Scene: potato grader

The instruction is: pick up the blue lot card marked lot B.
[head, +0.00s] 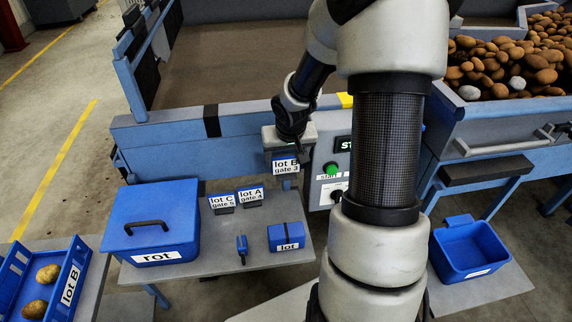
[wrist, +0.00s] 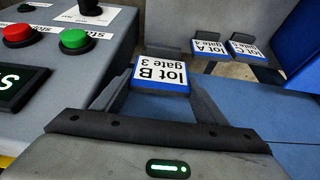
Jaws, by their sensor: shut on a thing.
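The blue lot card marked "lot B gate 3" (head: 286,165) is held upright in the air over the back of the small grey table. It also shows in the wrist view (wrist: 160,77), between my two fingers. My gripper (wrist: 160,90) is shut on this card. In the head view my gripper is partly hidden behind the card and wrist. The cards for lot A (head: 251,194) and lot C (head: 222,202) stand in holders on the table to the left of the held card; they also show at the top right of the wrist view.
A control box with a green start button (head: 331,168) stands close to the right of the held card. The blue rot bin (head: 152,222), a blue lot box (head: 287,237) and a small blue tool (head: 242,247) are on the table. A blue crate (head: 70,282) holds potatoes at left.

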